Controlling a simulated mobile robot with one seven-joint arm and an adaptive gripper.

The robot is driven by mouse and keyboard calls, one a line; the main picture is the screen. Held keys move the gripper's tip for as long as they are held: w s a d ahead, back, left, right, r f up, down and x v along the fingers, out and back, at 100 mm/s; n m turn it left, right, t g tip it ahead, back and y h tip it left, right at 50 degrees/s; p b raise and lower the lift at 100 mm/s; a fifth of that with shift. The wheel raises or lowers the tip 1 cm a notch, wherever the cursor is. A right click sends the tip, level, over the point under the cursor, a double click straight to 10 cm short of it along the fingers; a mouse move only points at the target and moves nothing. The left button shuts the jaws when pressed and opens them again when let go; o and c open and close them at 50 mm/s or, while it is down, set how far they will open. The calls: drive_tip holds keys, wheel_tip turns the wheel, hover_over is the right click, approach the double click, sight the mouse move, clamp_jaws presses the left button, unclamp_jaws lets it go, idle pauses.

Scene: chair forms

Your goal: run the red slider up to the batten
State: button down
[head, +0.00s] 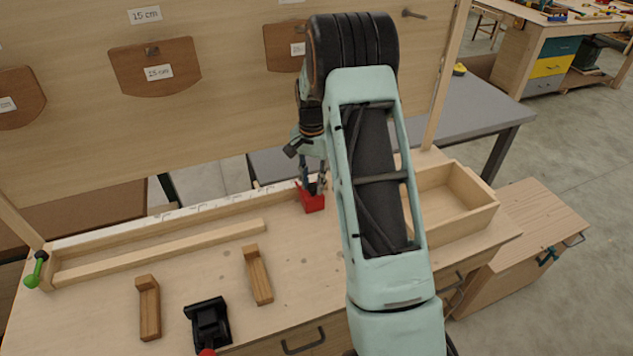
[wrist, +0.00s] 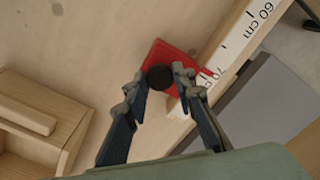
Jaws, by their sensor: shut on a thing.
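The red slider (head: 312,204) sits at the right part of the white ruler rail (head: 190,211) along the bench's back. In the wrist view the red slider (wrist: 170,55) is beside the rail near its 70 mark, and its black knob (wrist: 159,78) is between my fingers. My gripper (head: 313,186) is shut on the slider from above; it also shows in the wrist view (wrist: 160,73). The batten (head: 160,253), a long pale strip, lies in front of the rail at left. A gap of bare bench separates its right end from the slider. My fingers hide part of the slider.
Two wooden blocks (head: 148,308) (head: 258,275) and a black device (head: 207,323) lie at the bench's front left. A green-handled clamp (head: 36,270) is at the left end. An open wooden tray (head: 467,213) stands right of my arm.

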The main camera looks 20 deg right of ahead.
drive_tip(key=a+b, duration=0.1)
drive_tip(key=a, duration=1.1)
drive_tip(key=shift+a+b, duration=0.2)
drive_tip(key=shift+b, duration=0.1)
drive_tip(key=c, duration=1.6)
unclamp_jaws()
drive_tip(key=shift+r, duration=0.1)
wheel_tip(320, 180, up, 12)
drive_tip(key=shift+f, duration=0.1)
